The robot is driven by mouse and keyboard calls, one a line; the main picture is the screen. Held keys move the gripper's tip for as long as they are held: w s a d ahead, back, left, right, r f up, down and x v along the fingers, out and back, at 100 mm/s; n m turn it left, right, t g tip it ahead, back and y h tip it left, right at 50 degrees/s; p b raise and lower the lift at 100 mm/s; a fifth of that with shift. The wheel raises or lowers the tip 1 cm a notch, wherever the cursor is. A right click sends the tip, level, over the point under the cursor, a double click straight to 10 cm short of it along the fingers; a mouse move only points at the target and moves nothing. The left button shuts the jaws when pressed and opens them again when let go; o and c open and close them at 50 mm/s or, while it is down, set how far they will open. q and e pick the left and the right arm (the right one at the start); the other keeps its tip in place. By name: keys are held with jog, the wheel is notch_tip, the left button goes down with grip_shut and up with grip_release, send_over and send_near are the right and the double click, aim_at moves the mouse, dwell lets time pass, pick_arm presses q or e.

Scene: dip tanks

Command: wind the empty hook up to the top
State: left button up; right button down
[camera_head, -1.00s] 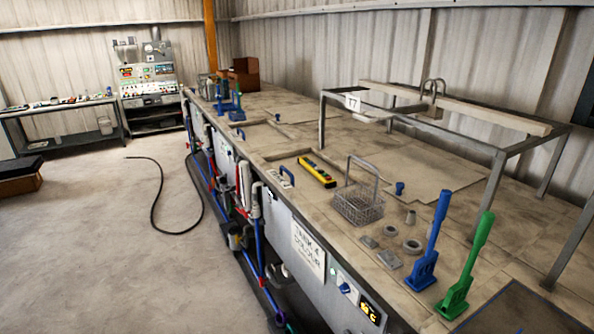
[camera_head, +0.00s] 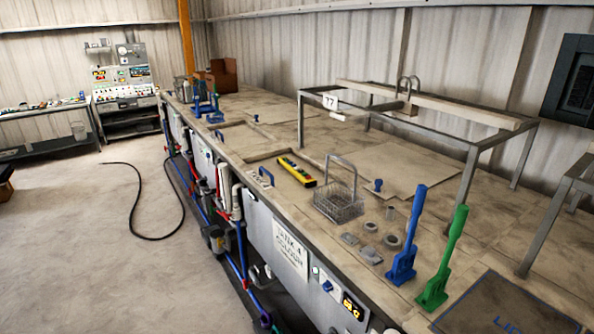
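The hook (camera_head: 408,88) shows as a pair of curved grey metal loops at the beam (camera_head: 440,104) across the top of the grey frame over the tank line. Nothing can be seen hanging from it, but its lower part is too small to make out. A yellow pendant control (camera_head: 296,171) with coloured buttons lies on the bench top, left of the wire basket (camera_head: 340,204). The basket stands upright on the bench with its handle up. Neither of my grippers is in view.
Blue (camera_head: 407,234) and green (camera_head: 444,259) upright levers stand at the near bench edge. Small grey parts (camera_head: 370,254) lie beside the basket. A black hose (camera_head: 133,208) lies on the floor. The floor at left is otherwise mostly clear.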

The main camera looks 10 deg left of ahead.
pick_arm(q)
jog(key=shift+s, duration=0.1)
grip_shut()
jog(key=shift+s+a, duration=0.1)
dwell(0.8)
